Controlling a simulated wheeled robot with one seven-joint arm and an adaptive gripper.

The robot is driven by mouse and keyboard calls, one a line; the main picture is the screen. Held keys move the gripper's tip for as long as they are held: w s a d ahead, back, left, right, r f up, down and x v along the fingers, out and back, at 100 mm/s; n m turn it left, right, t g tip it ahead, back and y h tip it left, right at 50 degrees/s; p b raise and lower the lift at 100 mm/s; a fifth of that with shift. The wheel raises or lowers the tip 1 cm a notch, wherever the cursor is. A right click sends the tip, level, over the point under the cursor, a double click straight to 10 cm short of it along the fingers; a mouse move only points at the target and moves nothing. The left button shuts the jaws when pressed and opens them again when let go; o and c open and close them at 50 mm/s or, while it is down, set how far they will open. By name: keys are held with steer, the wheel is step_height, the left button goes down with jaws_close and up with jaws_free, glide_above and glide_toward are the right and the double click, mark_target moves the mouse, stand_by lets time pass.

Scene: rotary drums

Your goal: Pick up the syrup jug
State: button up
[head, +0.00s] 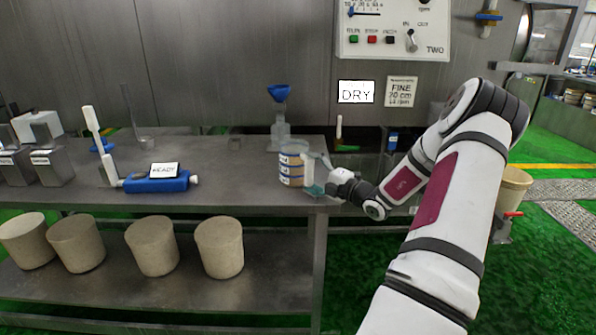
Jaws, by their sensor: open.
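The likely syrup jug (292,166) is a clear vessel with amber-brown contents and blue-and-white markings. It stands upright near the right end of the grey metal bench (235,165). My gripper (312,173) is open at the jug's right side, with its pale fingers overlapping the jug's right edge in the picture. I cannot tell whether the fingers touch the jug or reach around it. The jug's right side is partly hidden by my gripper.
Metal bins (50,165) are farther left. Beige buckets (219,247) stand on the lower shelf. A control panel (393,28) hangs above.

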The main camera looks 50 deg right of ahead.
steer(key=shift+w, duration=0.2)
steer(key=c, duration=1.1)
steer(key=shift+r, duration=0.1)
